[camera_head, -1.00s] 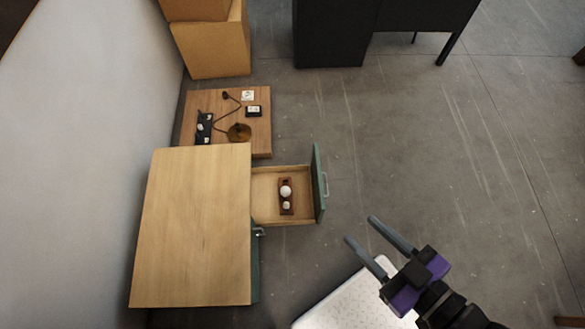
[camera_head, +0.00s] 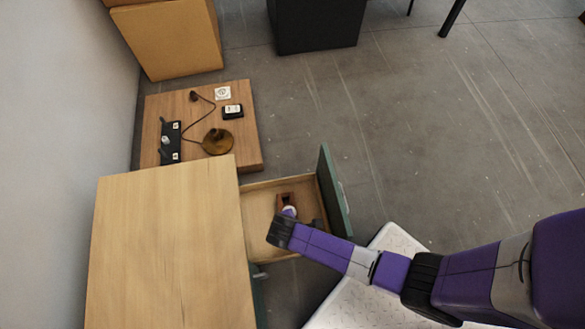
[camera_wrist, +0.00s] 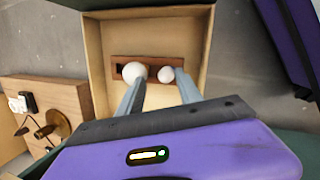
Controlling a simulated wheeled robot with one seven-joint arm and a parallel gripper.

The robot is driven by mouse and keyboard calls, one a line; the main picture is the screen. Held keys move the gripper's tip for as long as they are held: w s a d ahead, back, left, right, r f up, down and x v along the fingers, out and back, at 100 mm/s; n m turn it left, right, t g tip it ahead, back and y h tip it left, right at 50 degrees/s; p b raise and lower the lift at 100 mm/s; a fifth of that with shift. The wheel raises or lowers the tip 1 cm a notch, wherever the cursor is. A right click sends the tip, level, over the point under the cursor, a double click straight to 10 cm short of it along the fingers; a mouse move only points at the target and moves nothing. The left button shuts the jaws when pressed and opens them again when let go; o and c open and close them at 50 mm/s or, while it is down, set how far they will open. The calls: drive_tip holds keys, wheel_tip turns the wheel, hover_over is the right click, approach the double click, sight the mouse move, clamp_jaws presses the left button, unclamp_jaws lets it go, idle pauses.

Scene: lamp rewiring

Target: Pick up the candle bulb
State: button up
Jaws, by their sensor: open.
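A brown wooden holder (camera_wrist: 117,68) lies in the open drawer (camera_wrist: 96,60) and carries two white bulbs. The larger round bulb (camera_wrist: 134,72) is on the left in the wrist view. The smaller one, which I take for the candle bulb (camera_wrist: 166,73), is to its right. My gripper (camera_wrist: 160,84) is open above the holder. In the wrist view its fingers reach either side of the smaller bulb, the left finger overlapping the round bulb's lower edge. Contact cannot be told. In the head view my arm hides part of the holder (camera_head: 285,197) and the smaller bulb.
The drawer's green front (camera_head: 333,193) stands at its right. The wooden cabinet top (camera_head: 165,250) is left of it. A low wooden table (camera_head: 240,150) behind carries a brass lamp base (camera_head: 217,141), a cord and a black power strip (camera_head: 171,143). Cardboard boxes (camera_head: 170,45) stand beyond.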

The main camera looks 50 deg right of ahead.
drive_tip(key=f+b, duration=0.2)
drive_tip(key=f, duration=0.1)
drive_tip(key=w+f+n+g+b, duration=0.1)
drive_tip(key=f+b, duration=0.2)
drive_tip(key=f, duration=0.1)
drive_tip(key=f+g+h+b, duration=0.1)
drive_tip(key=f+b, duration=0.2)
drive_tip(key=shift+w+a+f+n, duration=0.2)
drive_tip(key=shift+n, duration=0.2)
drive_tip(key=shift+d+f, duration=0.25)
drive_tip(key=shift+f, duration=0.2)
drive_tip(key=shift+r, duration=0.1)
clamp_jaws()
